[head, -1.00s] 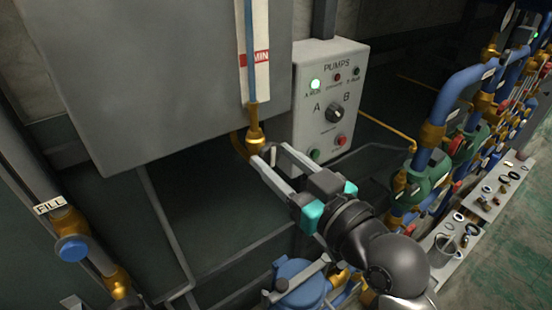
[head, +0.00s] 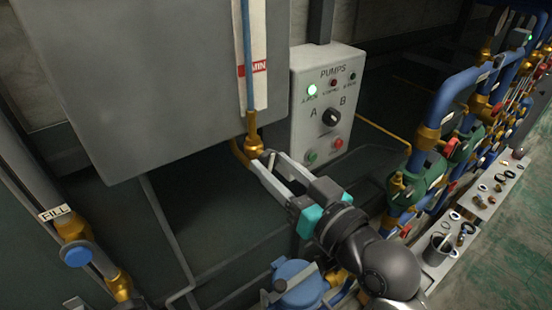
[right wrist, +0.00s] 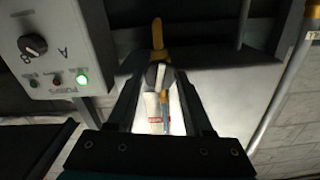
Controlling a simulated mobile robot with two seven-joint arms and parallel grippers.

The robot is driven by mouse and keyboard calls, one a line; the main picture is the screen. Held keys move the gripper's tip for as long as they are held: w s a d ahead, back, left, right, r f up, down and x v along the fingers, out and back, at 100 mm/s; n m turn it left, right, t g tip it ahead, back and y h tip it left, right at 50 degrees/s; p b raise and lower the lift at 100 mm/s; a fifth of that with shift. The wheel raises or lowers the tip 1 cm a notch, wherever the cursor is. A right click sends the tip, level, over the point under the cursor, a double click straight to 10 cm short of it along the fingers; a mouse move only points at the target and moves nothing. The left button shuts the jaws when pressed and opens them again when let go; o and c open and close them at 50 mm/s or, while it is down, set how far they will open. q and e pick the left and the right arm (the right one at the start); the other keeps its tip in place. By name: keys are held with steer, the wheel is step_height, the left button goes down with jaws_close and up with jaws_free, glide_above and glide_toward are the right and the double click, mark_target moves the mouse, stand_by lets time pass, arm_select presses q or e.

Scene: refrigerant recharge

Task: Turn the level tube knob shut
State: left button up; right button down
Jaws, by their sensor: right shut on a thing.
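The level tube (head: 247,70) runs blue and upright in front of a white scale with a red MIN mark. A brass valve fitting (head: 253,138) is at its foot. My right gripper (head: 262,161) reaches in from the lower right, just below this fitting. Its fingertips are shut on the small pale level tube knob (head: 271,164), mostly hidden between the fingers. In the right wrist view the fingers close around the pale knob (right wrist: 159,76), with the yellow brass pipe (right wrist: 157,35) beyond it. My left gripper is not in view.
The large grey tank (head: 160,80) stands behind the tube. A PUMPS box (head: 328,95) with a lit green lamp is close right of the gripper. Blue pipes (head: 440,105) and a shelf of small parts (head: 490,190) are at right. A FILL valve (head: 77,254) is lower left.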

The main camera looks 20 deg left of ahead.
steer(key=shift+r+m+p, duration=0.1)
steer(key=shift+m+p, duration=0.45)
steer(key=shift+m, duration=0.55)
steer(key=shift+m+p, duration=0.9)
steer(key=shift+p, duration=0.2)
steer(key=shift+m+p, duration=0.7)
steer(key=shift+m, duration=0.4)
